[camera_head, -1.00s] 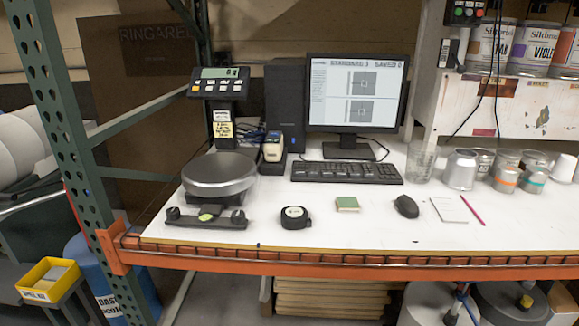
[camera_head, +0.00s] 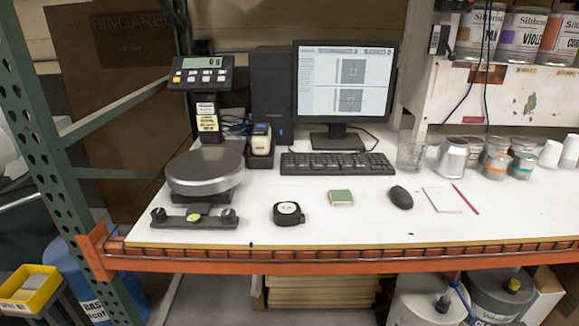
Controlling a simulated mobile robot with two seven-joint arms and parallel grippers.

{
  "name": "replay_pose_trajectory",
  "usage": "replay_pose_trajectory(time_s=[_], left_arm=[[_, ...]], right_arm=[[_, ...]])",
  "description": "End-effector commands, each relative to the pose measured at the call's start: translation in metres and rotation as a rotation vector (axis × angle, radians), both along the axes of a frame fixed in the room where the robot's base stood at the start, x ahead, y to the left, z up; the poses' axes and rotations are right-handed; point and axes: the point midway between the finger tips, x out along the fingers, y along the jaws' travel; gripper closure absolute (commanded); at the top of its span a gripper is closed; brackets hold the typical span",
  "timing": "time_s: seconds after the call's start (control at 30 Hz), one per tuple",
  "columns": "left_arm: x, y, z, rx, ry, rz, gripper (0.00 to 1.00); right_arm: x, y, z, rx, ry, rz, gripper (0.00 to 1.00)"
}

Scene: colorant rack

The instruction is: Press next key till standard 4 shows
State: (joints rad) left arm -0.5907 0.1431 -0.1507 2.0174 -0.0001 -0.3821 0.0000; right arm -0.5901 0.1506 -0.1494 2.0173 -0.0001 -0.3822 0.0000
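The monitor (camera_head: 346,84) stands at the back middle of the white bench. Its screen has a header line and two grey image panels, each with a small square in it; the header is too blurred to read now. The black keyboard (camera_head: 337,164) lies in front of it. A scale display with a row of keys (camera_head: 201,73) stands on a post at the left, above a round dark scale plate (camera_head: 205,169). I cannot make out a key labelled next. Neither of my grippers is in view.
On the bench are a tape measure (camera_head: 288,213), a green pad (camera_head: 341,197), a mouse (camera_head: 400,197), a notepad (camera_head: 442,200), a red pencil (camera_head: 465,199) and a glass beaker (camera_head: 411,150). Cups and tins (camera_head: 496,164) stand at the right. A wire-edged orange beam (camera_head: 340,265) borders the front.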

Motion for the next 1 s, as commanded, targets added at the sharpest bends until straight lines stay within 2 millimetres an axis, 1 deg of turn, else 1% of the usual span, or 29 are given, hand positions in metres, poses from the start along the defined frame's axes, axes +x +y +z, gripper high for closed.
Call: replay_pose_trajectory(time_s=[0.03,0.17,0.57,1.0], left_arm=[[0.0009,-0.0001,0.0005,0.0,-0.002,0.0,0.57],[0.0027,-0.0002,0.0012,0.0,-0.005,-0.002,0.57],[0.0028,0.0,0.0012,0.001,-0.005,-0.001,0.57],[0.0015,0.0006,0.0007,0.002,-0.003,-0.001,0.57]], right_arm=[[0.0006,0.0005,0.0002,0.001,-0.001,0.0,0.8],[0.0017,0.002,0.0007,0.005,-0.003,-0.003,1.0],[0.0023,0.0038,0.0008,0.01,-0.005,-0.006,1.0],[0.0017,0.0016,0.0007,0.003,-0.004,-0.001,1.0]])
